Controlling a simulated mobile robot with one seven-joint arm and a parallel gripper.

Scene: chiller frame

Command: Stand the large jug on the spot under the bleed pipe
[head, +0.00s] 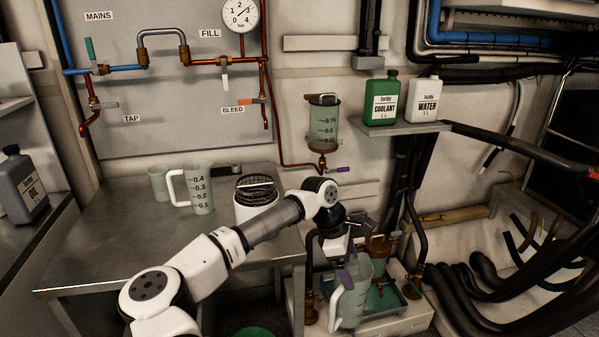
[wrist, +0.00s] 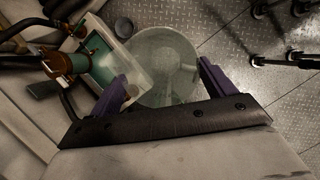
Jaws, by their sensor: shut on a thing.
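A large translucent jug (head: 354,293) with a pale handle hangs low at the right of the table, roughly upright. My gripper (head: 347,268) is shut on it from above. In the wrist view the jug (wrist: 165,60) lies between the purple fingers of my gripper (wrist: 167,88), and its inside shows. The bleed pipe (head: 267,112) comes down the wall panel beside the BLEED label, its open end above the back of the table. Below it on the table stands a white pot (head: 256,208) with a dark grille top, partly behind my arm. No marked spot is clear to see there.
A graduated jug (head: 200,190) and a smaller cup (head: 158,184) stand on the steel table (head: 110,235). A green tray (head: 385,300) in a white unit lies beside the held jug. A sight vessel (head: 323,125) hangs on the wall. Black hoses fill the right.

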